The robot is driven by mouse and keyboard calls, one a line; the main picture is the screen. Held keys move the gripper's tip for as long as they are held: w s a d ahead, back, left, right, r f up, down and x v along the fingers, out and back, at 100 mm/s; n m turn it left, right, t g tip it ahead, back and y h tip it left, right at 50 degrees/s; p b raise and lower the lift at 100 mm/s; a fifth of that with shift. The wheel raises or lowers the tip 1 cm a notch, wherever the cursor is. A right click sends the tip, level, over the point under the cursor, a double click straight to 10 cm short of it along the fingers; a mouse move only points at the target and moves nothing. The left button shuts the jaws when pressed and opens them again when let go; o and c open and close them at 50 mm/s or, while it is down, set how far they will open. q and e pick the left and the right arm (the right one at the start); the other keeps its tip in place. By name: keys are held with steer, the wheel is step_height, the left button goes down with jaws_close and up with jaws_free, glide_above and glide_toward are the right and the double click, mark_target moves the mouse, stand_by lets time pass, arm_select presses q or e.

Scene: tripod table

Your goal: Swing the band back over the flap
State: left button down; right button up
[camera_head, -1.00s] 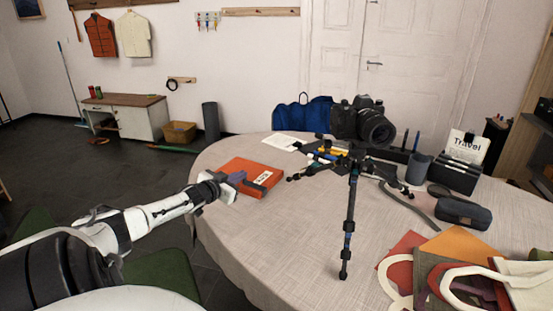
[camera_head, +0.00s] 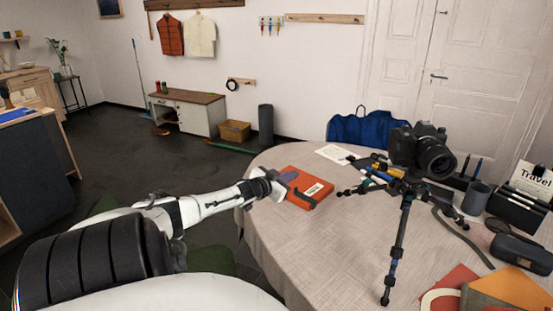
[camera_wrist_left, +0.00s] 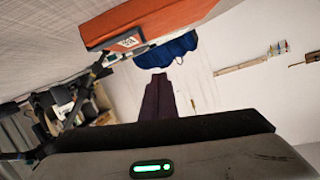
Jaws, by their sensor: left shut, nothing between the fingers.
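An orange box (camera_head: 308,183) with a white label lies on the table's left part. A dark band (camera_head: 301,199) shows along its near side; my gripper hides part of the box, and I cannot tell how the band sits on the flap. My left gripper (camera_head: 289,176) is shut and empty at the box's left side; I cannot tell if it touches. In the left wrist view the shut dark purple fingers (camera_wrist_left: 160,92) point toward the blue bag, with the orange box (camera_wrist_left: 150,22) and a dark band piece (camera_wrist_left: 144,49) above them. My right gripper is out of view.
A camera on a small tripod (camera_head: 403,235) stands right of the box on the round table (camera_head: 330,245). Pens and a paper (camera_head: 335,154) lie behind it. A blue bag (camera_head: 362,127) stands beyond the table. The cloth in front of the box is clear.

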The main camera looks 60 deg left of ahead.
arm_select(q)
steer(key=p+v, duration=0.2)
steer(key=v, duration=0.7)
steer(key=shift+s+a, duration=0.15)
steer(key=shift+s, duration=0.25)
steer(key=shift+s+f, duration=0.1)
steer(key=shift+f, duration=0.1)
